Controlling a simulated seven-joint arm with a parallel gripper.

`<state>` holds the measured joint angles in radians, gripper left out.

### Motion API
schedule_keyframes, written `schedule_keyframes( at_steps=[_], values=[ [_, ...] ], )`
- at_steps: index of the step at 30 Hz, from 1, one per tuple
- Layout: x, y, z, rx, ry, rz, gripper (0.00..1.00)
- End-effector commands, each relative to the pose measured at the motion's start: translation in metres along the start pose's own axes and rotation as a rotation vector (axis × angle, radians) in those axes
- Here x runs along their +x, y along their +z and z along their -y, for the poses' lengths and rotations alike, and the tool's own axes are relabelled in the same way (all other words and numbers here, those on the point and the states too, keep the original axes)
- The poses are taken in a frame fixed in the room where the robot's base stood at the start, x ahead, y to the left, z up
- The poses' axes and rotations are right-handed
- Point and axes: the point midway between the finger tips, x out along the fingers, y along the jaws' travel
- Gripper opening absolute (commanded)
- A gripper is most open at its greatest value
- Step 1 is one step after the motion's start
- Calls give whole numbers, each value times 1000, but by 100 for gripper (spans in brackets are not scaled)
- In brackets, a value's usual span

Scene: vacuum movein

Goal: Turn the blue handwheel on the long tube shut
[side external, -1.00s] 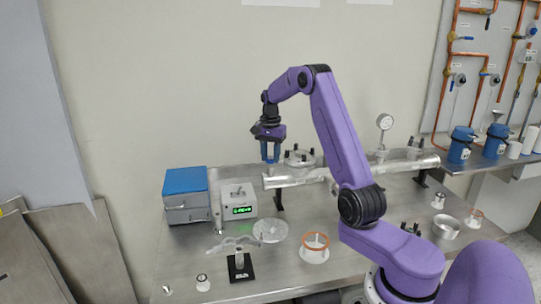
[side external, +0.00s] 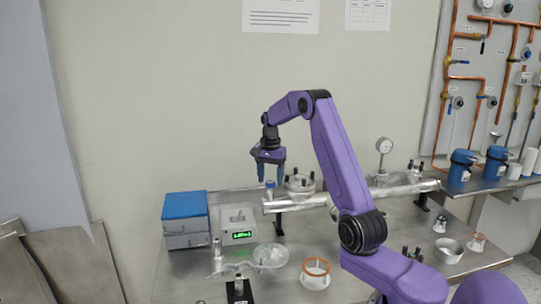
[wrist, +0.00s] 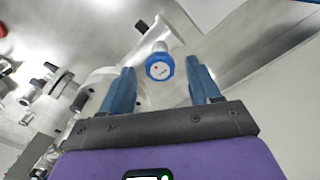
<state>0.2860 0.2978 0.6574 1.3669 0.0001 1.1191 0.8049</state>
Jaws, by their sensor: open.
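The blue handwheel (side external: 270,184) sits upright on top of the left end of the long metal tube (side external: 307,203). In the wrist view the handwheel (wrist: 159,66) shows as a blue ring with a pale centre and a small red dot. My gripper (side external: 271,182) is above the tube's left end, pointing down, with its blue fingers open. In the wrist view the fingers (wrist: 162,80) stand to either side of the handwheel, with gaps on both sides. I see no contact with it.
Just right of my gripper, a flanged port (side external: 300,184) with dark clamps rises from the tube. A round gauge (side external: 384,146) stands farther right. A blue-topped box (side external: 186,205) and a grey unit with a green display (side external: 238,226) stand at left. An orange-ringed flange (side external: 315,272) lies in front.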

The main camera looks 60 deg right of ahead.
Motion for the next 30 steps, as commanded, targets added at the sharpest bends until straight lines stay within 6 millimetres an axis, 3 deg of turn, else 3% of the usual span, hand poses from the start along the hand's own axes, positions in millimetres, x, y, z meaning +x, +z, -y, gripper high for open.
schedule_keyframes(
  at_steps=[18,24,30],
  values=[
    [-123,-1,0,2,-5,-5,62],
    [-149,0,0,1,-3,-3,62],
    [-162,0,0,2,-2,-2,62]
  ],
)
